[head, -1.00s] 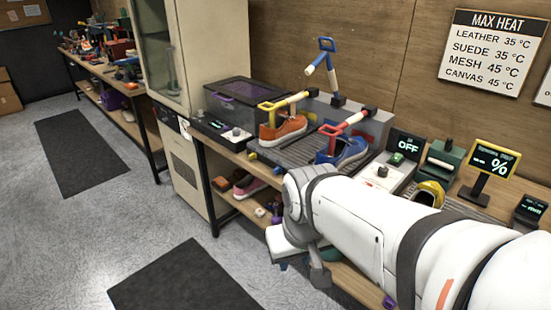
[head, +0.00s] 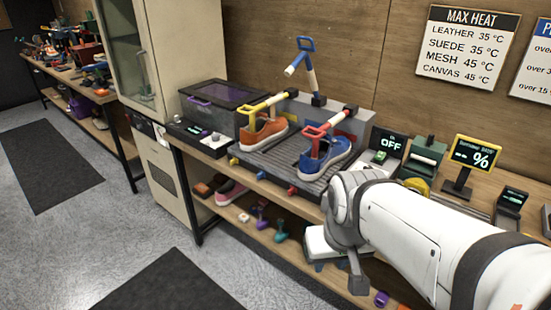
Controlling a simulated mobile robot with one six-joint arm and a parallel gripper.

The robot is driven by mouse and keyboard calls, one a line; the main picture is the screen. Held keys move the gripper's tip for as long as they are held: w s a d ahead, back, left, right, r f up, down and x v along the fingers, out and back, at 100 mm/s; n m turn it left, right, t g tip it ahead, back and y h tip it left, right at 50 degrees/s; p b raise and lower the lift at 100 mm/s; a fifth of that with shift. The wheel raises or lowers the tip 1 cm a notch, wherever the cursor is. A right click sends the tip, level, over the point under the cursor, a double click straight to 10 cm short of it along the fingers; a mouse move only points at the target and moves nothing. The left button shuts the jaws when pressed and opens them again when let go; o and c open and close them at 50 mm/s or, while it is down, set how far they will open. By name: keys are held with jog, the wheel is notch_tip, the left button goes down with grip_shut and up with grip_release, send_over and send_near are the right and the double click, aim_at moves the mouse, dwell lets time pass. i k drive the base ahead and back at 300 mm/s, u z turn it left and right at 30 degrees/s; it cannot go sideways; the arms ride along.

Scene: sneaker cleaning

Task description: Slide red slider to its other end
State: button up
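A grey ribbed shoe station (head: 268,156) stands on the workbench with an orange sneaker (head: 264,135) and a blue sneaker (head: 325,160) on it. A small red knob (head: 291,190) sticks out of its front edge, below and left of the blue sneaker; it may be the red slider, but its track is too small to make out. A red-handled arm (head: 328,126) reaches down into the blue sneaker. My gripper (head: 357,284) hangs in front of the bench, right of and below the red knob, apart from it. Its fingers are mostly hidden, so its opening does not show.
A small yellow knob (head: 233,161) sits on the same front edge, further left. A blue-handled arm (head: 305,65) stands behind the shoes. A display reading OFF (head: 390,146) and a green device (head: 426,155) are to the right. Open floor (head: 130,225) lies to the left.

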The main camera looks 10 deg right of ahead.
aim_at(292, 191)
jog(key=u, duration=0.1)
jog(key=i, duration=1)
jog(key=u, duration=0.85)
jog(key=k, duration=0.5)
jog(key=u, duration=0.35)
